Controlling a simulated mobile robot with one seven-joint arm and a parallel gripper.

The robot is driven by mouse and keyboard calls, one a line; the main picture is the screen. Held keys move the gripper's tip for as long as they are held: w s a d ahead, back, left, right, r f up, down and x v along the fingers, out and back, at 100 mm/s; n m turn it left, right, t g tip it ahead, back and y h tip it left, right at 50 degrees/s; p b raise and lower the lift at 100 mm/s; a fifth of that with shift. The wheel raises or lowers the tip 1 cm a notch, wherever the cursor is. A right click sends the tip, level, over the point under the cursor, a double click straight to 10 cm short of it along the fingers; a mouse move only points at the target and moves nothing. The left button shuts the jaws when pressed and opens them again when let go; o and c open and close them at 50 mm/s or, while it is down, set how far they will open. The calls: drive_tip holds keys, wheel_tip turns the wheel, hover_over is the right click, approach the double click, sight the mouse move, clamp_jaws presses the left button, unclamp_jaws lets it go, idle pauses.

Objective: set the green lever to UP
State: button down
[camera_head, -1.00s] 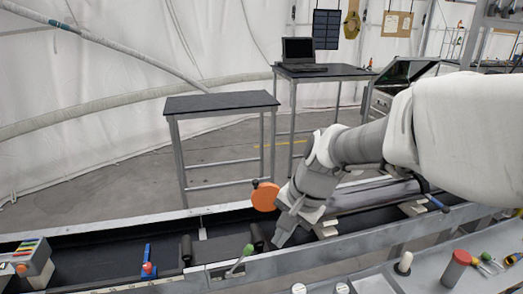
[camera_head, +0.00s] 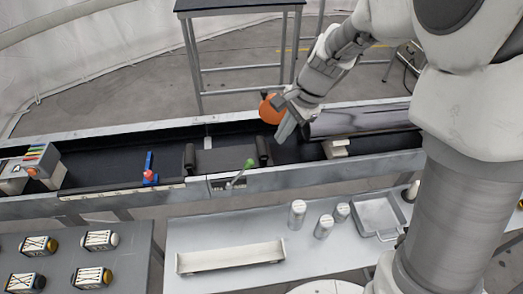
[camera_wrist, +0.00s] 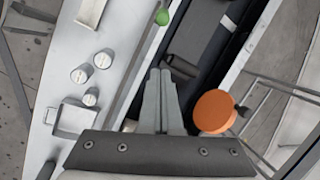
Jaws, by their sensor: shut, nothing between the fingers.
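The green lever (camera_head: 248,163) is a thin metal stick with a green knob, on the near rail of the long dark trough. Its stick leans up and to the right from a small dark plate (camera_head: 228,184); any lettering is too small to read. In the wrist view the green knob (camera_wrist: 162,17) is at the top edge, beyond the fingertips. My gripper (camera_head: 284,134) is over the trough, to the right of the lever and apart from it. In the wrist view my gripper (camera_wrist: 161,75) has its two fingers together and empty.
An orange disc (camera_head: 271,109) stands close beside my gripper; it also shows in the wrist view (camera_wrist: 213,111). A red-knobbed blue part (camera_head: 149,175) is left in the trough. Several pale cylinders (camera_head: 297,213), a metal tray (camera_head: 378,216) and a shallow trough (camera_head: 230,257) stand on the near bench.

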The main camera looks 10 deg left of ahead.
sight(240, 174)
drive_tip(key=b+x, duration=0.1)
drive_tip(key=x, duration=0.9)
drive_tip(key=shift+s+a+f, duration=0.1)
drive_tip(key=shift+f, duration=0.1)
drive_tip(key=shift+s+a+r, duration=1.05)
drive_tip(key=shift+s+r, duration=0.1)
drive_tip(key=shift+r+p, duration=0.15)
drive_tip(key=shift+p, duration=0.4)
